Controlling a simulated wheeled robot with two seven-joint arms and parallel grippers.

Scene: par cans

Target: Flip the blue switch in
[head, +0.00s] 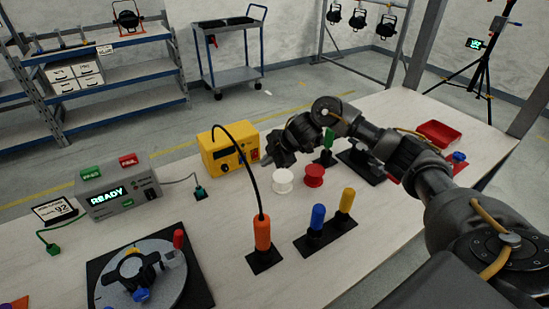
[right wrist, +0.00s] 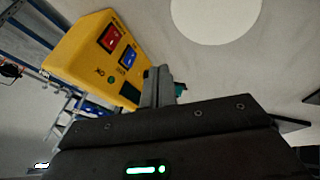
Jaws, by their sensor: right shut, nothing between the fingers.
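The yellow box (head: 222,158) stands on the table left of my right gripper in the head view. The right wrist view shows the box (right wrist: 75,62) at upper left, with a red switch (right wrist: 109,38) and the blue switch (right wrist: 128,57) side by side on its face. The blue switch is small and partly seen in the head view (head: 242,157). My right gripper (head: 267,160) is shut and empty, just right of the box's face. Its fingertips (right wrist: 157,76) show close to the box in the right wrist view; I cannot tell whether they touch it. My left gripper is not in view.
A white spool (head: 282,181) and a red spool (head: 314,176) stand below my right gripper. Blue (head: 318,217) and yellow (head: 347,200) posts stand nearer. A grey READY unit (head: 117,190) is at left.

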